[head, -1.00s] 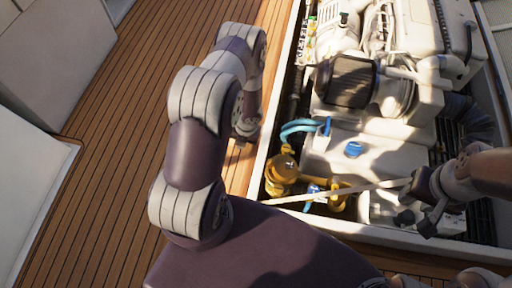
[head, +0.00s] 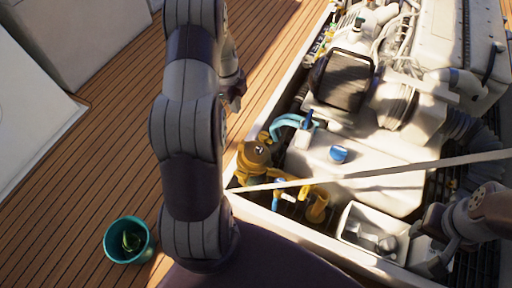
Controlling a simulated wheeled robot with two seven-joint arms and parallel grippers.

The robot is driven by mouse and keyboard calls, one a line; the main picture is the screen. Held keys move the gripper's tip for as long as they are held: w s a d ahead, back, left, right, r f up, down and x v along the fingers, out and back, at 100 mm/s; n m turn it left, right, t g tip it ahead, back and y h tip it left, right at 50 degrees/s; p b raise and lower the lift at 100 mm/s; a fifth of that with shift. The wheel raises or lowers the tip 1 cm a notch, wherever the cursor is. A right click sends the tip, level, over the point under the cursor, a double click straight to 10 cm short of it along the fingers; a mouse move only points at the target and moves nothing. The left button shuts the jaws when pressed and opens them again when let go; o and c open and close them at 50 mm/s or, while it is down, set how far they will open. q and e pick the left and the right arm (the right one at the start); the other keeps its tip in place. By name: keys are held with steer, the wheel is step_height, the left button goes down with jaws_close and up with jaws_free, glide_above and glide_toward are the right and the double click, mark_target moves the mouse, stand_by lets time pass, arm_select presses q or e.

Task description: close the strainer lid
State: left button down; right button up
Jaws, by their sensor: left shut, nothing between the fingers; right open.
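The bronze strainer (head: 247,174) stands in the engine hatch by its left edge, below curved light-blue hoses. Its round brownish lid (head: 257,153) shows on top; I cannot tell whether it is fully seated. My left gripper (head: 236,103) is shut and empty, above and to the left of the strainer and apart from it, partly hidden by my own arm. My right gripper (head: 437,256) is open at the lower right, beside a pale tray and well away from the strainer.
A pale rod (head: 400,170) crosses the hatch, passing just below the strainer. A bronze fitting (head: 316,206), a white box with a blue cap (head: 339,154) and the engine (head: 420,100) fill the hatch. A teal bucket (head: 113,245) with green matter stands on the deck.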

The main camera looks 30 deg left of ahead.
arm_select(q)
steer(key=d, duration=0.1)
steer(key=h+b, duration=0.1)
steer(key=b, duration=0.4)
glide_toward(244, 142)
steer(key=f, duration=0.1)
steer(key=d+f, duration=0.1)
steer(key=f, duration=0.3)
steer(key=shift+w+d+f, duration=0.1)
steer(key=shift+w+d, duration=0.1)
steer(key=shift+d, duration=0.05)
steer(key=shift+a+f, duration=0.15)
steer(key=shift+f, duration=0.25)
steer(key=a+f+b, duration=0.2)
steer(key=a+f, duration=0.1)
steer(key=shift+s+f, duration=0.15)
steer(key=shift+f, duration=0.15)
